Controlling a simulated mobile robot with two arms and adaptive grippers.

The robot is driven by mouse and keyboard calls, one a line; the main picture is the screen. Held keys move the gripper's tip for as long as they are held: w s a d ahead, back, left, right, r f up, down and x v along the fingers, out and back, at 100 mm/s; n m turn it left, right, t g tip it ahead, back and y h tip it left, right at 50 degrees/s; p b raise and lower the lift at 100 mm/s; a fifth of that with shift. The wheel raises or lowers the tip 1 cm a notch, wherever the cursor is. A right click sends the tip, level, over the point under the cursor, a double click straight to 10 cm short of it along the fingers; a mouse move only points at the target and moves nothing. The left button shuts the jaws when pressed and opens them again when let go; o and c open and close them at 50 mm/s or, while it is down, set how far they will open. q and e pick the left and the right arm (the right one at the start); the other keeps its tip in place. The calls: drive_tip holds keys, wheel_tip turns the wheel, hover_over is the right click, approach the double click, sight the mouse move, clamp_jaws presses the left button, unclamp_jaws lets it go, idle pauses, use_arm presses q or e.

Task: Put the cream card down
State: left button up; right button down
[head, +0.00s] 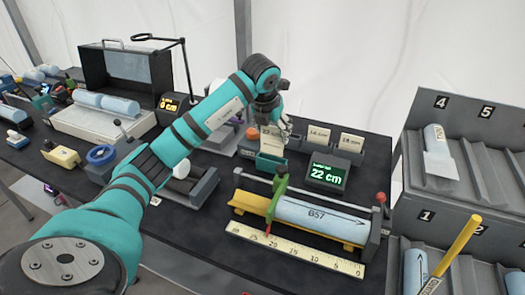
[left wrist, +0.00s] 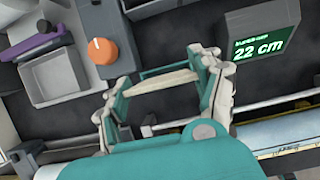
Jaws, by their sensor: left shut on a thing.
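The cream card (head: 272,139) is upright between the fingers of my left gripper (head: 277,118), which is shut on it. It also shows nearly edge-on in the left wrist view (left wrist: 160,83), between the two fingers (left wrist: 158,88). The gripper hides part of the card's top. My right gripper is not in view.
Two other cream cards (head: 318,135) (head: 350,143) stand in dark holders to the right. A green-lit display (head: 326,177) reads 22 cm. A blue roll (head: 320,216) lies in a yellow cradle in front, behind a ruler (head: 290,250). An orange knob (left wrist: 102,51) is close by.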

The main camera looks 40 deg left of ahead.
sight(271, 144)
use_arm(q)
wheel_tip(271, 144, down, 3)
drive_tip(key=shift+w+r, duration=0.1)
drive_tip(key=shift+w, duration=0.05)
wheel_tip(271, 144, down, 3)
drive_tip(key=shift+f+p, duration=0.2)
drive_tip(key=shift+p, duration=0.3)
drive_tip(key=shift+f, duration=0.1)
drive_tip(key=o, duration=1)
drive_tip(key=shift+r, duration=0.5)
drive_tip(key=v, duration=0.3)
drive_tip(key=b+v, duration=0.1)
drive_tip(key=v, duration=0.7)
drive_tip(key=shift+s+r+b, duration=0.1)
drive_tip(key=shift+s+b, duration=0.2)
drive_tip(key=shift+s, duration=0.05)
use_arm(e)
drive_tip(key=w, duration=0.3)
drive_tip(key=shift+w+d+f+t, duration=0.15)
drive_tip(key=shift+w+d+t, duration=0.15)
